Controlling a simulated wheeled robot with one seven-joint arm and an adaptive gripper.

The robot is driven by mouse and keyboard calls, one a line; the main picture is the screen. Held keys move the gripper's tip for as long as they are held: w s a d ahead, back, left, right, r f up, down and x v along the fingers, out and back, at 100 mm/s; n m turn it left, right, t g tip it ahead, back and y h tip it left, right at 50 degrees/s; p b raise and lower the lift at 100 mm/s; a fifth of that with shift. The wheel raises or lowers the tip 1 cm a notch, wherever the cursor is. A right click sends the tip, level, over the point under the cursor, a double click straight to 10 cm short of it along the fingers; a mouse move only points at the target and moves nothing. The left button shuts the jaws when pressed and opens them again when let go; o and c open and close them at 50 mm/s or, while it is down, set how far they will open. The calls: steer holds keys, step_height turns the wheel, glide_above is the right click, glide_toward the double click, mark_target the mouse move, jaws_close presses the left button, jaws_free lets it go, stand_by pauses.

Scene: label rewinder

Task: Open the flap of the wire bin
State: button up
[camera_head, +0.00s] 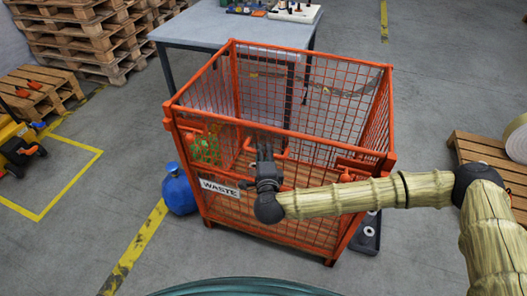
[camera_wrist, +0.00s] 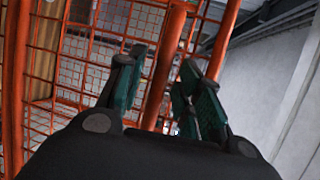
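The wire bin (camera_head: 228,222) is an orange mesh cage with an open top and a white WASTE label (camera_head: 220,188) low on its front. Its front flap is partly hidden behind my arm, and I cannot tell its exact position. My gripper (camera_head: 265,150) is at the front of the bin, by the upper front bars. In the wrist view my gripper (camera_wrist: 160,82) has its two teal-padded fingers apart. An orange bar (camera_wrist: 164,68) shows in the gap between them. I cannot tell whether the bar is between the fingers or behind them.
A blue canister (camera_head: 179,190) stands left of the bin. A grey table (camera_head: 215,28) stands behind it. Pallets (camera_head: 90,40) are stacked at the back left, and another pallet (camera_head: 485,150) with a roll is at the right.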

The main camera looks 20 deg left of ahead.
steer(key=shift+w+a+f, duration=0.1)
steer(key=shift+w+a, duration=0.05)
steer(key=shift+w, duration=0.3)
jaws_close()
steer(key=shift+s+a+f, duration=0.1)
